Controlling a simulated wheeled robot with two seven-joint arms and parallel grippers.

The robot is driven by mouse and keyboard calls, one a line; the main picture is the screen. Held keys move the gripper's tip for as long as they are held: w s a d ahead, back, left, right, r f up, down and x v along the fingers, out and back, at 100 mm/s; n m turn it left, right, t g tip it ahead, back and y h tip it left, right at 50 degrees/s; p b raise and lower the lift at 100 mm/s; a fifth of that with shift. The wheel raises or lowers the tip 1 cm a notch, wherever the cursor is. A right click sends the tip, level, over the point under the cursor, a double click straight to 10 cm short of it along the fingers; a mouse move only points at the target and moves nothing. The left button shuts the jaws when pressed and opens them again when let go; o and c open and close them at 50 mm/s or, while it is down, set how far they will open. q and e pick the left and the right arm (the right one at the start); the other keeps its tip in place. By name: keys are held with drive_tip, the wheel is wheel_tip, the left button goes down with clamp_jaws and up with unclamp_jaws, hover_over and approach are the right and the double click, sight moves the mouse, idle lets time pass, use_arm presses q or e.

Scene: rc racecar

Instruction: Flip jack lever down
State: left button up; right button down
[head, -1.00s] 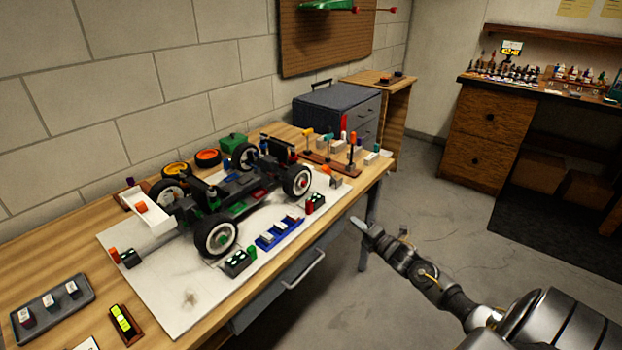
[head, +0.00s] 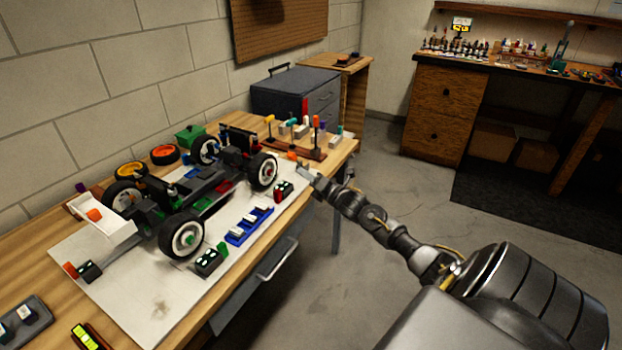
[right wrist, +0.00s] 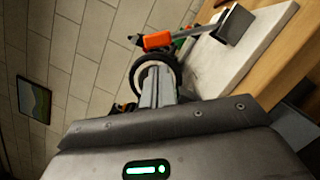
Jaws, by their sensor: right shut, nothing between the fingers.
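A small orange piece (head: 293,155), which looks like the jack lever, shows at the right end of the white mat beside the car's front wheel, partly hidden by my right gripper. In the right wrist view an orange handle (right wrist: 157,41) lies near a dark grey block (right wrist: 235,25) at the mat's edge; I cannot tell whether it is up or down. My right gripper (head: 304,173) is shut and empty, close in front of the orange piece. Its closed fingers (right wrist: 158,80) point toward a wheel in the wrist view. I see no clear contact. My left gripper is out of view.
The RC car chassis (head: 190,195) stands on the white mat (head: 150,310). A blue tray (head: 248,227) and small dark blocks (head: 208,262) line the mat's front. A wooden tool rack (head: 300,145) stands behind the gripper. The floor at right is open.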

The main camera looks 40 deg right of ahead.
sight(297, 161)
drive_tip(key=w, duration=0.4)
drive_tip(key=shift+w+a+r, duration=0.2)
drive_tip(key=shift+r, duration=0.15)
drive_tip(key=shift+w, duration=0.15)
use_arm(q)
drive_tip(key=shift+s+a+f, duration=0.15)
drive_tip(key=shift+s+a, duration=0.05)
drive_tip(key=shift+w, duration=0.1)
